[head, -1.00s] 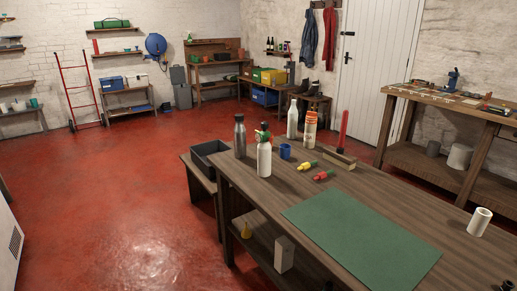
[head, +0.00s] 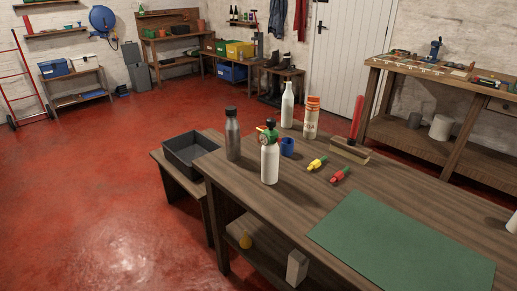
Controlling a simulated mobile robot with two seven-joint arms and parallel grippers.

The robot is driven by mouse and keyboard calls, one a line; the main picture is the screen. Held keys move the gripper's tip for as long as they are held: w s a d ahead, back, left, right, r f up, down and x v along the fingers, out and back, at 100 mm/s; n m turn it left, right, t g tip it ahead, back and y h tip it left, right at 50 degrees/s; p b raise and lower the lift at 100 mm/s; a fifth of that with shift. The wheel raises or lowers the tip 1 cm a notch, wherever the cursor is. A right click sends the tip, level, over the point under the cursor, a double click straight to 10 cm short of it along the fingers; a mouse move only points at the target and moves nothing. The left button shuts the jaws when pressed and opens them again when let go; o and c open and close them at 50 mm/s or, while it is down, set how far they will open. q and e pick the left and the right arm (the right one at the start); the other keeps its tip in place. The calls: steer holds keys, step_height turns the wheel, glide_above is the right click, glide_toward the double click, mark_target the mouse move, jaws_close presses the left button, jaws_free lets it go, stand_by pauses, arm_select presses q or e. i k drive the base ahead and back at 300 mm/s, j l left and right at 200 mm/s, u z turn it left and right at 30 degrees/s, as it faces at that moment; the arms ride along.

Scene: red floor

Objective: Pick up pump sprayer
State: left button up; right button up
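A white bottle with a dark knob and a green and red head (head: 270,154) looks like the pump sprayer. It stands upright near the left end of the wooden workbench (head: 310,205) in the head view. A dark grey bottle (head: 233,138) stands just to its left, and a blue cup (head: 287,147) is behind it to the right. Neither of my grippers is in view.
A white bottle (head: 287,106), an orange-and-white can (head: 311,119), a brush (head: 350,150) and yellow (head: 317,163) and red (head: 340,174) items share the bench. A green mat (head: 405,250) lies in front. A black bin (head: 190,152) sits on a low bench. Red floor is open left.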

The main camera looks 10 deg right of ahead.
mark_target(270, 149)
steer(key=i+j+z, duration=0.1)
steer(key=i+j, duration=0.7)
